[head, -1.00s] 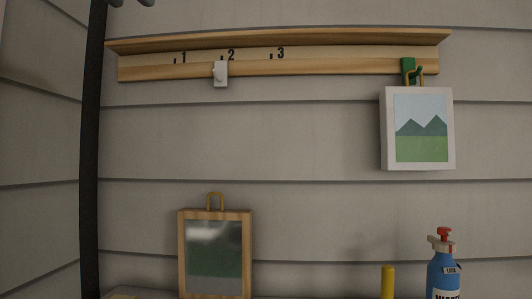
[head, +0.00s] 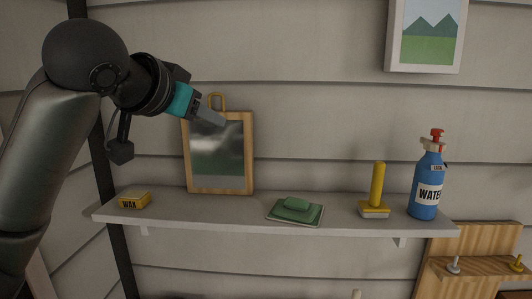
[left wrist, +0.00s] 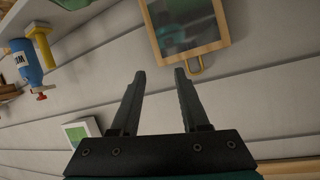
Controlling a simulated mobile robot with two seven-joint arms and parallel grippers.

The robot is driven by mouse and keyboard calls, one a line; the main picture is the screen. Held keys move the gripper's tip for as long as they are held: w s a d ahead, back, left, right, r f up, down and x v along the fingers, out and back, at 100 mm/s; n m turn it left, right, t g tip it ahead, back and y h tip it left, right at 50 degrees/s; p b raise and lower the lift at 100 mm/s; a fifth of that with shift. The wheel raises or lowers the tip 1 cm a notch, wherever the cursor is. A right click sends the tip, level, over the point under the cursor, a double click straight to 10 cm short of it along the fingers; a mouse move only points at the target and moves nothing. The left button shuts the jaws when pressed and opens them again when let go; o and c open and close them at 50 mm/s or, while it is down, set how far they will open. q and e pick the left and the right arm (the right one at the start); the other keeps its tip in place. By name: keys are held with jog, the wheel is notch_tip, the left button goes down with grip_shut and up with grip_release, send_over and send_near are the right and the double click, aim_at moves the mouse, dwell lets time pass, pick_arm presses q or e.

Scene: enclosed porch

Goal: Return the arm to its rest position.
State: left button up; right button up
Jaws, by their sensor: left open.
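My left arm comes in from the left in the head view, and its gripper (head: 210,116) is raised in front of the wood-framed mirror (head: 218,155). In the left wrist view the two fingers (left wrist: 159,85) stand apart with nothing between them. The mirror (left wrist: 186,25) shows there beyond the fingertips, with its brass hook (left wrist: 196,66). The mirror stands on the grey shelf (head: 240,218), leaning near the wall. My right gripper is not in view.
A landscape picture (head: 425,38) hangs above. A wooden pegboard (head: 468,267) is at lower right.

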pick_arm(q)
jog(key=s+d+f+n+g, duration=0.1)
jog(key=s+f+g, duration=0.1)
jog(key=f, duration=1.2)
jog(key=s+f+g, duration=0.2)
jog(key=s+f, duration=0.1)
jog(key=f, duration=1.1)
jog(key=s+a+f+n+g+y, duration=0.1)
jog(key=s+a+f+g+y, duration=0.15)
jog(key=s+f, duration=0.95)
jog(key=s+a+f+n+g+y, duration=0.1)
jog(key=s+a+f+n+g, duration=0.2)
jog(key=s+f, duration=0.9)
jog(key=s+a+f+m+g+b, duration=0.1)
jog(key=s+f+b, duration=0.15)
jog(key=f, duration=1.05)
jog(key=s+f+b, duration=0.1)
jog(key=f+b, duration=0.2)
jog(key=f, duration=1)
jog(key=s+a+f+g+b, duration=0.1)
jog(key=s+a+f+b, duration=0.2)
jog(key=s+f, duration=1.2)
notch_tip(320, 180, down, 2)
jog(key=shift+s+f+m+b, duration=0.15)
jog(key=shift+m+b, duration=0.15)
jog(key=shift+b, duration=0.55)
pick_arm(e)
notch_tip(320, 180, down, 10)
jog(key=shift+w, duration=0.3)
